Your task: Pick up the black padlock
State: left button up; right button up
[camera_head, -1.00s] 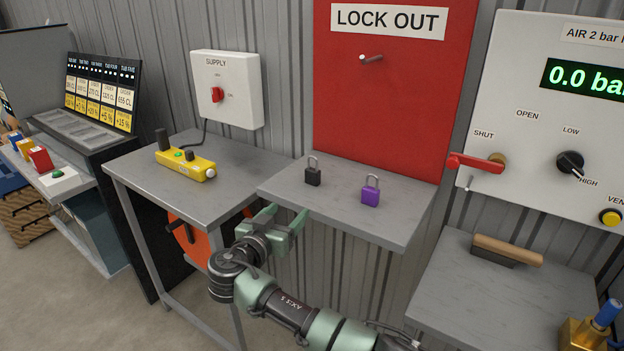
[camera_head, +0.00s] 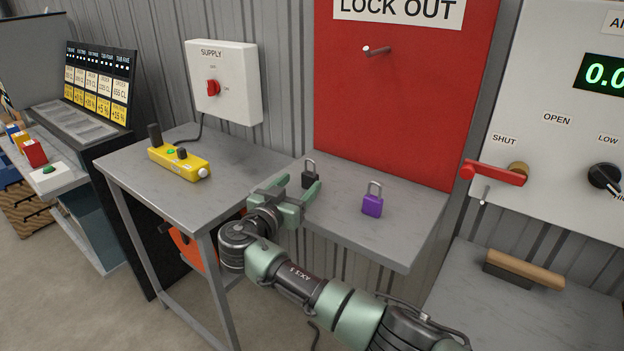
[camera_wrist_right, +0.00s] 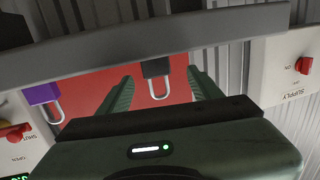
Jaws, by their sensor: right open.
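The black padlock (camera_head: 309,180) stands upright on the grey shelf (camera_head: 350,229) below the red lock-out board, its shackle up. My right gripper (camera_head: 299,184) is open, with one finger to each side of the padlock in the head view. In the right wrist view, which is upside down, the black padlock (camera_wrist_right: 156,68) shows between the two green fingers of my gripper (camera_wrist_right: 160,77). I cannot tell whether either finger touches it. My left gripper is not in view.
A purple padlock (camera_head: 372,205) stands on the same shelf to the right. The red board (camera_head: 395,110) with a peg (camera_head: 376,51) rises behind. A table at left holds a yellow control box (camera_head: 180,163). A red valve handle (camera_head: 495,173) juts out at right.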

aim_at(308, 180)
jog(key=shift+w+d+r, duration=0.1)
jog(key=shift+w+d, duration=0.15)
jog(key=shift+w, duration=0.1)
jog(key=x, duration=0.4)
jog(key=shift+s+d+f+b, duration=0.1)
jog(key=shift+d+f+b, duration=0.1)
jog(key=shift+f+b, duration=0.15)
jog(key=shift+w+d, duration=0.15)
jog(key=shift+w, duration=0.2)
grip_shut()
